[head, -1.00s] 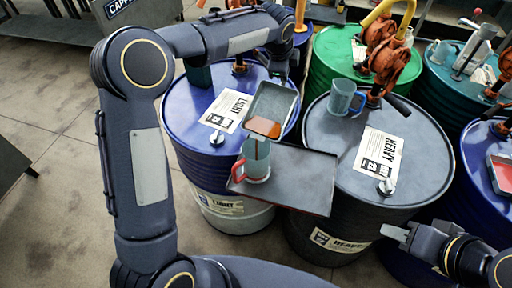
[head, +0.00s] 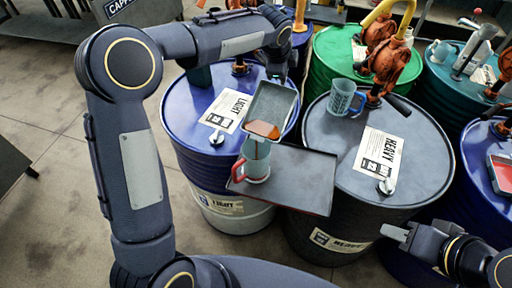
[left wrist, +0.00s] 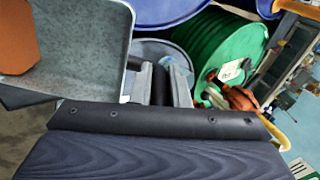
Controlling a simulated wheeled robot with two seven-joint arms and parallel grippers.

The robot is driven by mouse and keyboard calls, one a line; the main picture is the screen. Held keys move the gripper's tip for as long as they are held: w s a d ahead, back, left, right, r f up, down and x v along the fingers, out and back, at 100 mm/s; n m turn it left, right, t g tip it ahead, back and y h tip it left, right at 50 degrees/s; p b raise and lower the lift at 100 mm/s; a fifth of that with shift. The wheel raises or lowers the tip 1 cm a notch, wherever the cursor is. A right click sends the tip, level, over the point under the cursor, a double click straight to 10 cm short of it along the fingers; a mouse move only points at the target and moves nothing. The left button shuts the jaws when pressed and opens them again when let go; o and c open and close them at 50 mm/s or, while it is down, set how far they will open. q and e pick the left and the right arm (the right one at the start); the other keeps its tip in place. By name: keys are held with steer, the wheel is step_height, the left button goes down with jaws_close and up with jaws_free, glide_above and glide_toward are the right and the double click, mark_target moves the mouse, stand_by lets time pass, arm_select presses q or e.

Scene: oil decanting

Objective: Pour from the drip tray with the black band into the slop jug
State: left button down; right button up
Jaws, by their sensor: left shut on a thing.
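My left gripper (head: 281,72) is shut on the far end of a grey rectangular drip tray (head: 273,100); its fingers also show in the left wrist view (left wrist: 170,82). The drip tray is tilted, its near edge low. Orange-brown oil (head: 263,130) is pooled at that edge and a thin stream runs down into the jug. I cannot make out a black band. The blue-grey jug with a red handle (head: 257,163) stands upright below. In the left wrist view the tray (left wrist: 85,55) fills the upper left. My right gripper (head: 395,232) is at lower right, apart from everything; its opening is unclear.
The jug stands on a flat dark tray (head: 305,185) spanning the blue LIGHT drum (head: 184,125) and grey HEAVY drum (head: 425,185). A blue-grey mug (head: 343,98) stands on the grey drum. Orange pumps (head: 383,60) rise behind. Open floor lies at left.

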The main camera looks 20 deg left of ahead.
arm_select(q)
steer(key=shift+s+r, duration=0.25)
steer(key=shift+r, duration=0.05)
steer(key=shift+s+a+r+t, duration=0.15)
steer(key=shift+s+r+t, duration=0.25)
steer(key=shift+r+t, duration=0.2)
steer(key=shift+s+r, duration=0.15)
steer(key=shift+s, duration=0.05)
stand_by(0.3)
steer(key=shift+s+r, duration=0.15)
steer(key=shift+s+a+r+t, duration=0.1)
steer(key=shift+s+r+t, duration=0.15)
steer(key=shift+t, duration=0.15)
steer(key=shift+s+r, duration=0.15)
steer(key=shift+s, duration=0.1)
steer(key=shift+s+a+r+t+h, duration=0.15)
steer(key=shift+s+r+t+h, duration=0.15)
steer(key=shift+s+r+t, duration=0.15)
steer(key=shift+s+a+r+t, duration=0.1)
steer(key=shift+s+r+t, duration=0.3)
steer(key=shift+s+t, duration=0.05)
